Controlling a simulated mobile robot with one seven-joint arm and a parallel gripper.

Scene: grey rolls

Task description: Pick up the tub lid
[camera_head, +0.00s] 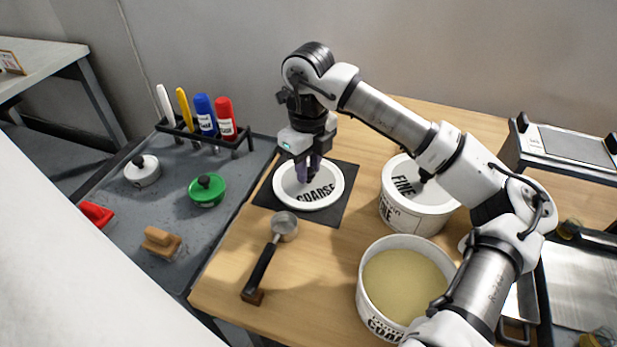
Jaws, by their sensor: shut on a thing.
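The tub lid (324,196) is a white round disc with a raised rim, marked "COARSE". It is over a dark square mat (262,196) on the wooden table; I cannot tell whether it touches the mat. My gripper (307,174) points down at the lid's middle and is shut on it; the fingers hide the part they grip. An open white tub (372,311) marked "COARSE", with pale yellowish contents, stands at the front right of the lid. A second white tub (408,219) stands behind it, with a lid marked "FINE" on top, partly hidden by my arm.
A metal scoop with a dark handle (262,268) lies in front of the mat. On the grey surface at left are a marker rack (190,136), a white round item (142,171), a green one (207,190) and a wooden-handled block (161,242). Metal equipment (570,146) stands at right.

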